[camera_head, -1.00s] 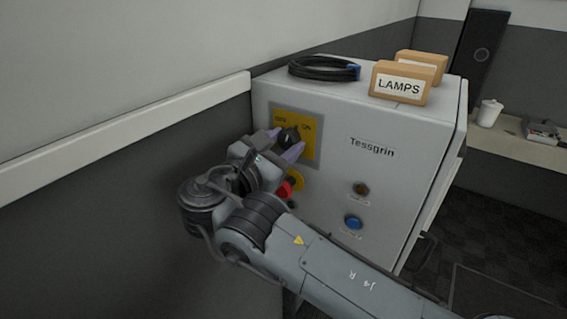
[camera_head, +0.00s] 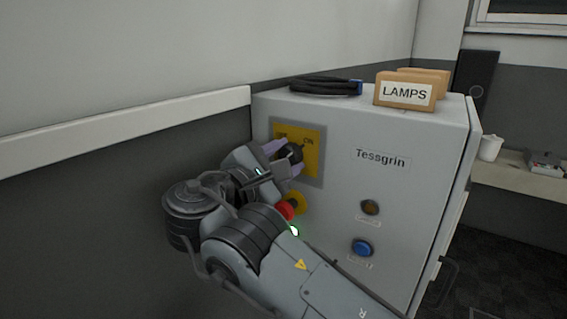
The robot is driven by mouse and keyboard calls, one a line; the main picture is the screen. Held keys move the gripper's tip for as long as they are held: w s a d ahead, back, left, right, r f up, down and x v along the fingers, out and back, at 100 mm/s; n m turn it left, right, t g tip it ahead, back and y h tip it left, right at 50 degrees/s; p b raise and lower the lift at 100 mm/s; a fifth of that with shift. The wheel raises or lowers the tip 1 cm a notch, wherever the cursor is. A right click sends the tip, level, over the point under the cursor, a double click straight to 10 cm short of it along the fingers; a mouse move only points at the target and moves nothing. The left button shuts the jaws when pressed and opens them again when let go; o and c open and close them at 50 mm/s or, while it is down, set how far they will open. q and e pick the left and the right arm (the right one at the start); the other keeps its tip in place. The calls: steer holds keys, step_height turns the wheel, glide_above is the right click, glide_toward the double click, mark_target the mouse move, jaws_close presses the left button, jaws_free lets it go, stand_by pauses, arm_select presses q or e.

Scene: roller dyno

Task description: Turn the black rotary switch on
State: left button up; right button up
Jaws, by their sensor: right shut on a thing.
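The black rotary switch (camera_head: 291,152) sits on a yellow plate (camera_head: 313,148) at the upper left of the grey cabinet front. OFF is marked at the plate's left and ON at its right, both small and blurred. My right gripper (camera_head: 285,157) is shut on the switch, its purple fingertips on either side of the knob. The fingers hide part of the knob, and its pointer seems turned toward ON. A green light (camera_head: 294,231) glows below, partly behind my right arm. My left gripper is not in view.
The grey cabinet (camera_head: 400,200) carries a red button (camera_head: 286,209) on a yellow disc, an amber lamp (camera_head: 370,207) and a blue button (camera_head: 362,247). A coiled black cable (camera_head: 322,86) and LAMPS boxes (camera_head: 404,93) lie on top. A wall stands close at left.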

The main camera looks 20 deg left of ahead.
steer(key=shift+r, duration=0.1)
steer(key=o, duration=0.9)
steer(key=shift+o, duration=0.8)
steer(key=shift+s+a, duration=0.15)
steer(key=shift+s, duration=0.4)
steer(key=b+v, duration=0.1)
steer(key=v, duration=0.8)
steer(key=shift+s+b, duration=0.3)
steer(key=shift+s, duration=0.05)
